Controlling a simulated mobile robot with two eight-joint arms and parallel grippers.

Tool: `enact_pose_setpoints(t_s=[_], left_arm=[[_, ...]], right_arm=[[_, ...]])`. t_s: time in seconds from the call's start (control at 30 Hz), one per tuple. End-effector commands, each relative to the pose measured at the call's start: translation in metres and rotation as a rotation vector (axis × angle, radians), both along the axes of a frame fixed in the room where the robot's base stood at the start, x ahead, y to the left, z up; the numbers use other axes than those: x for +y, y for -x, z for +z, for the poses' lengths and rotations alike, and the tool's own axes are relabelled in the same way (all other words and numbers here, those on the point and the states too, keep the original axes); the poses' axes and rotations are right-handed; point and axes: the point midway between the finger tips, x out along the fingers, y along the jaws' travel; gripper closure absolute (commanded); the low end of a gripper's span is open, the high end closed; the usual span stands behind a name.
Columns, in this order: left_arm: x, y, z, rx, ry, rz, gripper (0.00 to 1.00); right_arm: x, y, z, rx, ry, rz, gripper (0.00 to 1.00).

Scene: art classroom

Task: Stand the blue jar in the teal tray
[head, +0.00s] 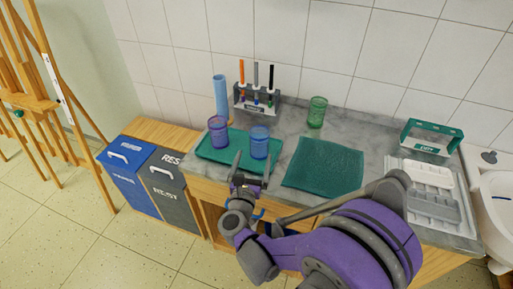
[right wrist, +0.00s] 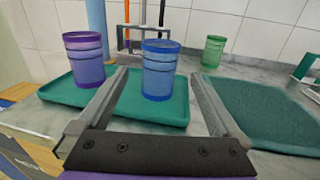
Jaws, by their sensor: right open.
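The blue jar (head: 260,141) stands upright on the right part of the teal tray (head: 212,159). A purple jar (head: 218,131) stands upright on the tray's left part. My right gripper (head: 252,163) is open at the tray's front edge. In the right wrist view the blue jar (right wrist: 158,70) shows beyond and between the two open fingers (right wrist: 158,95), with no contact visible. The purple jar (right wrist: 85,60) is left of the left finger in that view. My left gripper is not in view.
A green jar (head: 317,112) stands at the back, beside a rack (head: 257,101) of markers. A blue cylinder (head: 221,96) stands behind the tray. A teal mat (head: 323,163) lies right of the tray. A grey-white organizer (head: 432,206) and teal-framed holder (head: 430,138) are farther right.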

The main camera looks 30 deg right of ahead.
Motion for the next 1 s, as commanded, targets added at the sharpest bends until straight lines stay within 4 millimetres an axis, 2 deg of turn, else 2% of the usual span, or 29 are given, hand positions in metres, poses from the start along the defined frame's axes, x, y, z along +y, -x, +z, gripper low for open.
enact_pose_setpoints(t_s=[0.13, 0.3, 0.37, 0.47, 0.57, 0.6, 0.67, 0.77, 0.87, 0.9, 1.0], left_arm=[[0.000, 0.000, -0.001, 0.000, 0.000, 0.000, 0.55], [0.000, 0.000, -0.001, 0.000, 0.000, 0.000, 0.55], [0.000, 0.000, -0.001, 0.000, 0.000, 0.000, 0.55], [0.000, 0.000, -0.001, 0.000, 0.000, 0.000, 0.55], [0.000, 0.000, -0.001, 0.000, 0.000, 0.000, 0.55], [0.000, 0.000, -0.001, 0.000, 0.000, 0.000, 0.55], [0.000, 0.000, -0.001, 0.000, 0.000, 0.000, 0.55], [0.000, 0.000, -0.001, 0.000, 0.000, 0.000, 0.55], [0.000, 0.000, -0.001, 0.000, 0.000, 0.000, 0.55], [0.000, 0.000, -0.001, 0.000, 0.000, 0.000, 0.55], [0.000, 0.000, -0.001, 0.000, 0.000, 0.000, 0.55]], right_arm=[[0.010, 0.011, 0.000, 0.000, 0.000, 0.001, 0.00], [0.014, 0.014, 0.003, 0.010, 0.019, 0.015, 0.00], [0.019, 0.010, 0.011, 0.037, 0.076, 0.056, 0.00], [0.040, 0.000, 0.033, 0.138, 0.288, 0.199, 0.00], [0.076, -0.005, 0.054, 0.301, 0.652, 0.408, 0.00], [0.092, -0.002, 0.057, 0.374, 0.826, 0.498, 0.00], [0.115, 0.007, 0.053, 0.486, 1.093, 0.629, 0.00], [0.141, 0.035, 0.031, 0.664, 1.545, 0.845, 0.00], [0.148, 0.080, -0.004, 0.824, 1.982, 1.075, 0.00], [0.145, 0.100, -0.019, 0.878, 2.141, 1.168, 0.00], [0.129, 0.151, -0.049, 0.977, 2.465, 1.404, 0.00]])
